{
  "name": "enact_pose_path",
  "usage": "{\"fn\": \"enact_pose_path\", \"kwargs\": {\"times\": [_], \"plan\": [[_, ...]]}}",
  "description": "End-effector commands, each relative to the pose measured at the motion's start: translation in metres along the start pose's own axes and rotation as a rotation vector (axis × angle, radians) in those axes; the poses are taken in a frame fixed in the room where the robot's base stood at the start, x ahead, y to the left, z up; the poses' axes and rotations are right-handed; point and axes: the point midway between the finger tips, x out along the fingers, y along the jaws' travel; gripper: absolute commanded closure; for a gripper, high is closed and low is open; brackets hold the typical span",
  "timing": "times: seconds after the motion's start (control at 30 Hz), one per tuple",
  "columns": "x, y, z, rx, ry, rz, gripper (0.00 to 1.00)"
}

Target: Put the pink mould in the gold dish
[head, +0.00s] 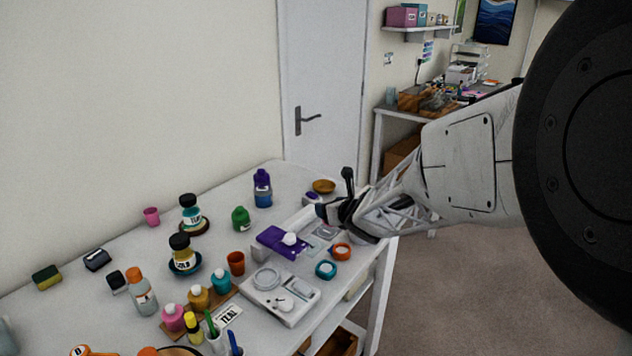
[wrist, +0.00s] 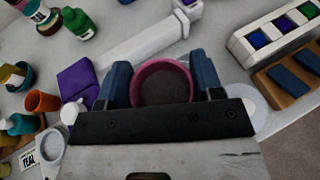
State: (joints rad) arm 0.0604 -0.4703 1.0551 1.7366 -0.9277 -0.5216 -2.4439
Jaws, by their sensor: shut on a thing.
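My gripper (wrist: 163,88) is shut on the pink mould (wrist: 187,70), a round pink-rimmed thing with a dark grey inside, held between the two blue fingers in the wrist view. In the head view my gripper (head: 326,212) is over the right part of the table, and the mould in it cannot be made out. The gold dish (head: 323,186) is a small shallow round dish near the table's far right corner, just behind my gripper. I cannot make it out in the wrist view.
A blue-purple bottle (head: 262,188) and a green bottle (head: 240,219) stand left of the dish. A pink cup (head: 151,216) stands far left.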

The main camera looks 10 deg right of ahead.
Motion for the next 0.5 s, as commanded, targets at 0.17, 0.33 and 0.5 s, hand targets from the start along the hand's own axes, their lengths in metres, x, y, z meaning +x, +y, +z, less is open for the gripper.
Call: {"fn": "enact_pose_path", "kwargs": {"times": [0.17, 0.33, 0.5], "plan": [[0.015, -0.008, 0.009, -0.006, 0.0, 0.013, 0.65], [0.03, -0.016, 0.016, -0.011, 0.0, 0.024, 0.65], [0.045, -0.024, 0.022, -0.015, 0.0, 0.037, 0.65]]}}
